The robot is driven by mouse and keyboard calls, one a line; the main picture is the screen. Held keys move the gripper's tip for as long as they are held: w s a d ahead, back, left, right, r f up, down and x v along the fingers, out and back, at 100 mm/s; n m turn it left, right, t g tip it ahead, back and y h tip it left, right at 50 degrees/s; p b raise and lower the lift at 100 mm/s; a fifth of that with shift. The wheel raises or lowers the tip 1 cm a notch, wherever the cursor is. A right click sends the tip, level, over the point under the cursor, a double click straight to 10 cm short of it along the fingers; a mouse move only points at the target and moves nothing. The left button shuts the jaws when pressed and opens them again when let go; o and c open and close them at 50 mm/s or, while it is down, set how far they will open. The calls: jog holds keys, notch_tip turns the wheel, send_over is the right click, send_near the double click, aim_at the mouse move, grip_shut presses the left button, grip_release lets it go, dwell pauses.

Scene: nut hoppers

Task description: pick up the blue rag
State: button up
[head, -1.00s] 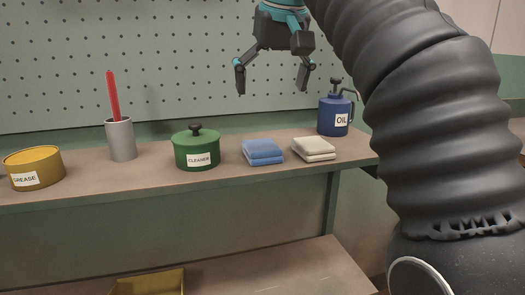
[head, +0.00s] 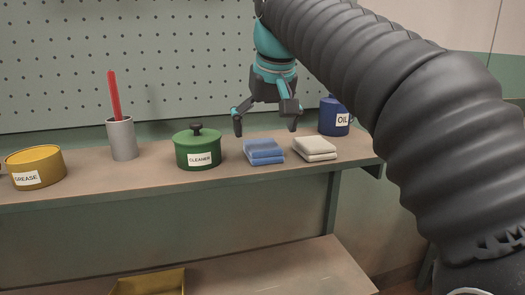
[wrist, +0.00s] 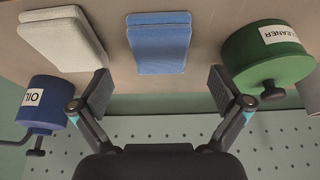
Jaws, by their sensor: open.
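The blue rag (head: 263,151) is a folded stack lying on the shelf in the head view, between the green cleaner pot and the pale rag. It also shows in the wrist view (wrist: 158,42), at the top middle, ahead of the gap between my fingers. My gripper (head: 265,127) is open and empty, just above the rag in the head view, with its fingers pointing down. In the wrist view my gripper's fingers (wrist: 160,92) are spread wide, and the rag is not between the pads.
A pale folded rag (head: 314,148) lies right of the blue one, and the green cleaner pot (head: 198,149) stands left. The blue oil can (head: 334,117), a grey cup (head: 122,138) with a red stick and a yellow grease tin (head: 36,167) share the shelf. A pegboard (head: 120,60) rises behind.

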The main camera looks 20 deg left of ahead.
aim_at(263, 145)
jog(key=x, duration=0.4)
jog(key=shift+f+b, duration=0.1)
jog(key=shift+b, duration=0.3)
jog(key=c, duration=1.2)
